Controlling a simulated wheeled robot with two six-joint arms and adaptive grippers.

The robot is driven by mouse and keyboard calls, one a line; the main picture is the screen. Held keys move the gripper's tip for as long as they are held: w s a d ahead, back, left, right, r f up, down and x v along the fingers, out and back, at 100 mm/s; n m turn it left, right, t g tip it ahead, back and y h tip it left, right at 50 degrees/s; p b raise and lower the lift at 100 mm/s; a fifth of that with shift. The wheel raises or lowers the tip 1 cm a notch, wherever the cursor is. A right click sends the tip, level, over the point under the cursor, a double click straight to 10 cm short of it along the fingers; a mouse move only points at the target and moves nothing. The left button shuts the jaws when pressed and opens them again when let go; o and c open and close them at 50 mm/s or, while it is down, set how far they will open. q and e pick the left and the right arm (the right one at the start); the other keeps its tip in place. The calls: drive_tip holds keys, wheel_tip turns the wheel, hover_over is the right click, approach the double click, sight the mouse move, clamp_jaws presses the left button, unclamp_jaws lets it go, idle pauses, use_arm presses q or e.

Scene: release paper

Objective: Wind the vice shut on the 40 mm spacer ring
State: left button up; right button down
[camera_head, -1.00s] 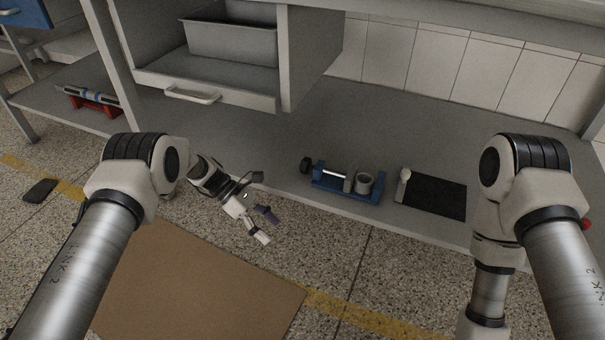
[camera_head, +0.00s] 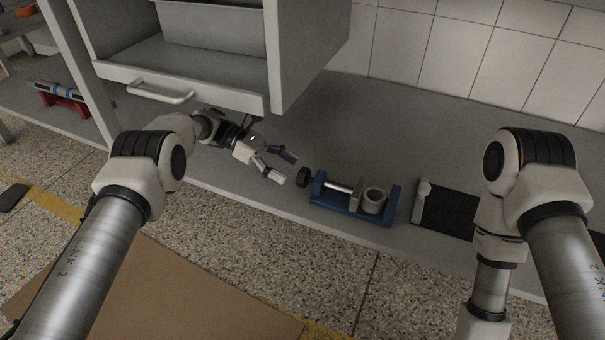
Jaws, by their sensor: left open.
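The blue vice (camera_head: 350,213) sits on the grey lower shelf, with a black knob (camera_head: 303,177) at its left end and a bright screw (camera_head: 338,187). The grey spacer ring (camera_head: 374,199) stands in the vice between the grey sliding jaw (camera_head: 356,193) and the blue right end. I cannot tell whether the jaw touches the ring. My left gripper (camera_head: 288,168) is open and empty, just left of the knob, its fingers pointing toward it. A small gap shows between fingers and knob. My right gripper is out of the picture; only my right arm shows.
A black mat (camera_head: 448,213) with a small pale upright piece (camera_head: 423,188) lies right of the vice. A drawer unit with a handle (camera_head: 160,92) hangs above my left wrist. The shelf behind the vice is clear. A brown floor mat (camera_head: 190,295) lies in front.

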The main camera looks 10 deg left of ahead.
sight(302, 178)
use_arm(q)
drive_tip(key=b+x, duration=0.1)
drive_tip(key=x, duration=0.3)
drive_tip(key=shift+d+f+b, duration=0.25)
drive_tip(key=shift+f+b, duration=0.1)
drive_tip(key=shift+b, duration=0.05)
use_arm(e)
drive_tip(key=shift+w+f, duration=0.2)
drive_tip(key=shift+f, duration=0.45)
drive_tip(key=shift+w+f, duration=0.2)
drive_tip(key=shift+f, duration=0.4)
use_arm(q)
drive_tip(key=shift+s+d, duration=0.1)
drive_tip(key=shift+d, duration=0.15)
drive_tip(key=c, duration=1.2)
drive_tip(key=shift+o, duration=0.2)
drive_tip(key=m+t+p, duration=0.1)
drive_tip(key=p, duration=0.3)
drive_tip(key=shift+r+m, duration=0.4)
drive_tip(key=shift+f+m+t+h+p, duration=0.15)
drive_tip(key=shift+m+t+h+p, duration=0.15)
drive_tip(key=shift+p, duration=0.15)
drive_tip(key=shift+f, duration=0.2)
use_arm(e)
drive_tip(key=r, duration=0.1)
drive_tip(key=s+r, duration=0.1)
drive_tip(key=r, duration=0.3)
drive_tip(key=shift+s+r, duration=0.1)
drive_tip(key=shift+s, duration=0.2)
